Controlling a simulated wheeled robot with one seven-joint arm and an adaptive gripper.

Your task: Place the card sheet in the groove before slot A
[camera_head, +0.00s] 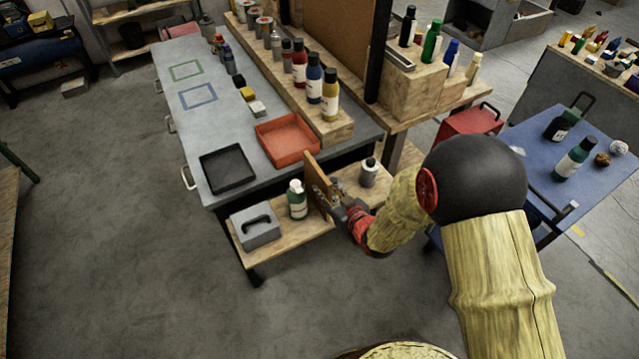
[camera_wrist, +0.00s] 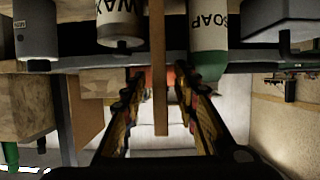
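A thin brown board (camera_head: 316,178), likely the card sheet, stands upright and slightly tilted at the low wooden shelf under the grey workbench. In the wrist view its narrow edge (camera_wrist: 158,70) runs vertically between my fingers. My gripper (camera_head: 330,203) is at the board's right side in the head view. In the wrist view my gripper (camera_wrist: 160,95) has its fingers spread, one on each side of the board, with a visible gap on both sides. I cannot make out a groove or a slot marked A. The board's foot is hidden.
A grey box (camera_head: 256,227) sits on the shelf. Red (camera_head: 285,141) and black (camera_head: 227,168) trays are above on the bench. Open floor lies left.

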